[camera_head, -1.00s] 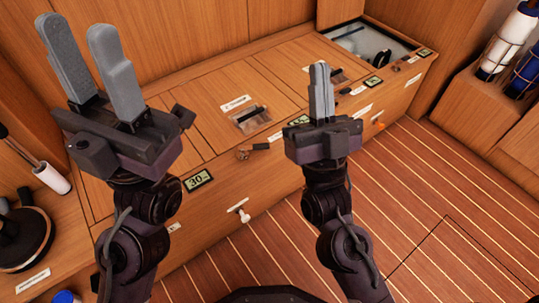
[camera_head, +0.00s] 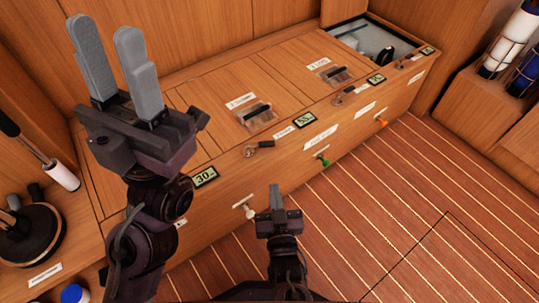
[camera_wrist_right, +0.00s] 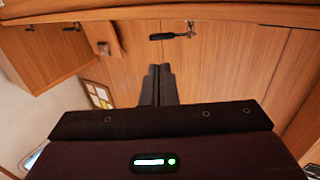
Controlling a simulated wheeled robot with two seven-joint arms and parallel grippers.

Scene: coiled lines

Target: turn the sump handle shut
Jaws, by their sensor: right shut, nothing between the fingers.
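Several small metal levers with black grips sit along the locker's front edge: a left one (camera_head: 260,148), a middle one (camera_head: 345,95) and a right one (camera_head: 404,63). Their labels are too small to read, so I cannot tell which is the sump handle. My right gripper (camera_head: 276,190) is shut and empty, low in front of the locker and apart from the levers. In the right wrist view its closed fingers (camera_wrist_right: 158,72) point toward the wood, with a black-gripped lever (camera_wrist_right: 172,36) beyond them. My left gripper (camera_head: 104,32) is open and empty, raised at the left.
White (camera_head: 249,212), green (camera_head: 323,161) and orange (camera_head: 381,122) knobs stick out of the locker front. Small displays (camera_head: 204,177) line its edge. A round black-topped object (camera_head: 30,232) stands at left. The striped floor (camera_head: 400,200) at right is clear.

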